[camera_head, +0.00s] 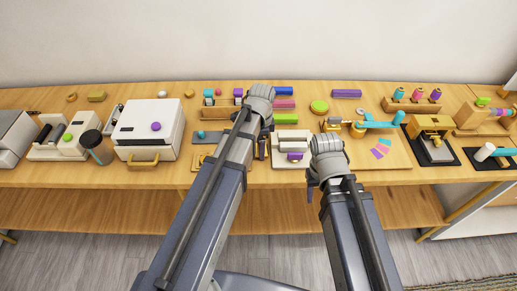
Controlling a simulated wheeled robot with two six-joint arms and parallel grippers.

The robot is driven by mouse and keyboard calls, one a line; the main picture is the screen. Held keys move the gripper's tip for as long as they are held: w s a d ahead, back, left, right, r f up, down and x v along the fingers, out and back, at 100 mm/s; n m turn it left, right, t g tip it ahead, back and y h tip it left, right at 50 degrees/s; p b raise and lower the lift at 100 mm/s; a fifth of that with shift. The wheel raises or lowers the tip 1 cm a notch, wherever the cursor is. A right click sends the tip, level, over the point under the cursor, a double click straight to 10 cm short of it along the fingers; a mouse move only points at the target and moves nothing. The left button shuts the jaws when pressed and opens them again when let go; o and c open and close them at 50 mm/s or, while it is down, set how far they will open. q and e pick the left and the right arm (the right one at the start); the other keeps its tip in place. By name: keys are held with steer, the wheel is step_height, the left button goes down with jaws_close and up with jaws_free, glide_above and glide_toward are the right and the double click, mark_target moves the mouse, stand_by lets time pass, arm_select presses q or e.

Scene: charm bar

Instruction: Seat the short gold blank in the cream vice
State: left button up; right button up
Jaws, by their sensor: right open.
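The cream vice (292,137) stands on a pale base at the table's middle, with a purple knob (295,156) at its front. My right gripper (312,186) is just right of and in front of the vice, pointing down; it is open, with nothing visible in it. My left gripper (262,150) is close to the vice's left side; its fingers are small and dark, and I cannot tell whether they are open. I cannot make out a short gold blank in the vice. A small gold block (97,96) lies at the back left, but I cannot tell whether it is the blank.
A white press box (149,130) and a dark cup (97,147) stand on the left. A teal-levered tool (380,124) stands right of the vice, with a yellow machine (432,128) farther right.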

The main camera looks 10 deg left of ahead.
arm_select(q)
steer(key=shift+r, duration=0.1)
step_height(320, 180, up, 10)
steer(key=p, duration=1)
steer(key=shift+m, duration=0.4)
step_height(320, 180, down, 6)
steer(key=b, duration=0.6)
steer(key=shift+f, duration=0.25)
step_height(320, 180, down, 3)
steer(key=b, duration=0.3)
steer(key=shift+f+b, duration=0.2)
steer(key=shift+b, duration=0.15)
